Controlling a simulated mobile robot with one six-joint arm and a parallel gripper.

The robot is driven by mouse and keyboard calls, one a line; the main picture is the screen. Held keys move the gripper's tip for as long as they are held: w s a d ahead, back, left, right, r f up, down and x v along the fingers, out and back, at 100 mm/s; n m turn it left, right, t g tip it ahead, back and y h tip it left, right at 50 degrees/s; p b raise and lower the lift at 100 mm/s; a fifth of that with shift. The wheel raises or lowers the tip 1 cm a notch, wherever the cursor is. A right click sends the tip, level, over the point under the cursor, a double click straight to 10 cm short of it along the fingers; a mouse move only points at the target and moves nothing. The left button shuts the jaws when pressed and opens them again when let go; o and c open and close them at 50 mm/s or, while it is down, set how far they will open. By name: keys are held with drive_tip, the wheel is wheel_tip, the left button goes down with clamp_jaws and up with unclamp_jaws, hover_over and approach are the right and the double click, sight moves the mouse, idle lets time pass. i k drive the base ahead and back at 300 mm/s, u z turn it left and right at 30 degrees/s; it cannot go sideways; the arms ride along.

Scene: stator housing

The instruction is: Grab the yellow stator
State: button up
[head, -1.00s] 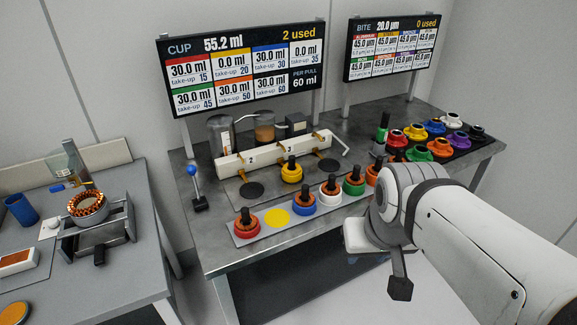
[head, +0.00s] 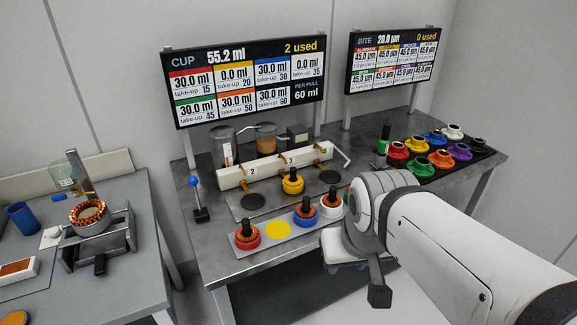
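A yellow stator (head: 292,184) with a black knob on top stands upright on the steel bench, under the middle outlets of the white dispenser bar. A flat yellow spot (head: 265,232) with no stator on it shows on the grey strip in front. My gripper (head: 362,272) is at the front edge of the bench, right of and nearer than the yellow stator, and apart from it. My wrist hides most of the gripper, and I cannot tell whether its fingers are open.
Red (head: 247,236), blue (head: 305,214) and white (head: 331,203) stators stand on the strip. The white dispenser bar (head: 240,174) overhangs behind the yellow stator. A blue-knobbed lever (head: 195,190) stands left.

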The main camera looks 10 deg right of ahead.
sight(293, 183)
drive_tip(key=i, duration=0.95)
drive_tip(key=u, duration=0.05)
